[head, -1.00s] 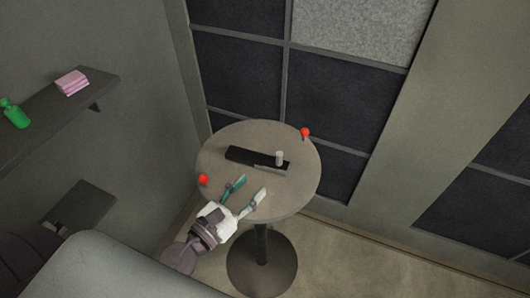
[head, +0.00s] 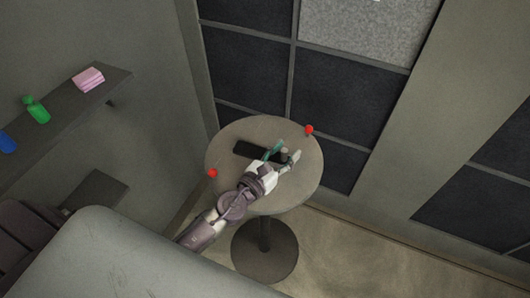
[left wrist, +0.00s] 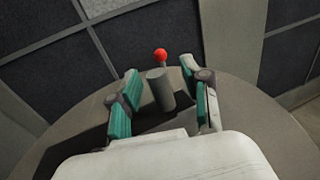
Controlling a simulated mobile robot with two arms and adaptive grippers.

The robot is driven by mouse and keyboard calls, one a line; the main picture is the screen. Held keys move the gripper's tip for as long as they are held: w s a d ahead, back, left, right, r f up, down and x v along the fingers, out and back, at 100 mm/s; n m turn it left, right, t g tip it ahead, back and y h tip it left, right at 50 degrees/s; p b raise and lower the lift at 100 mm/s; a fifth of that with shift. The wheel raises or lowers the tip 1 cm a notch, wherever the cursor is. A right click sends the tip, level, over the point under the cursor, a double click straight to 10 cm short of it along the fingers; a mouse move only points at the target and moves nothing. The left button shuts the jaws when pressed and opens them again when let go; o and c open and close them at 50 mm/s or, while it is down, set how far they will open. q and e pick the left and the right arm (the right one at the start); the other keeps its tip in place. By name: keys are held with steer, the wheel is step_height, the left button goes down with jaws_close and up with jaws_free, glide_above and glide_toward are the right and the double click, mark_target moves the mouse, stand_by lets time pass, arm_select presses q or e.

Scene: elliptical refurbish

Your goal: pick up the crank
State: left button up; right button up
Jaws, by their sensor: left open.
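The crank (head: 246,149) looks like a flat black bar lying on the round table (head: 232,185), with a grey cylindrical knob standing up near its right end. My left gripper (head: 288,151) is over the table at that knob end, its arm coming in from the lower left. In the left wrist view the grey knob (left wrist: 160,91) stands between the two open, green-padded fingers (left wrist: 160,72), with visible gaps on both sides. My own gripper body hides part of the bar. My right gripper is not in view.
A red ball on a short stem (head: 309,130) is at the table's far right edge. Another red ball (head: 212,173) is at its left edge. A panelled wall stands behind the table.

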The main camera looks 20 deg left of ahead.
arm_select(q)
steer(key=shift+s, duration=0.1)
steer(key=shift+c, duration=1.2)
jaws_close()
steer(key=shift+r, duration=0.15)
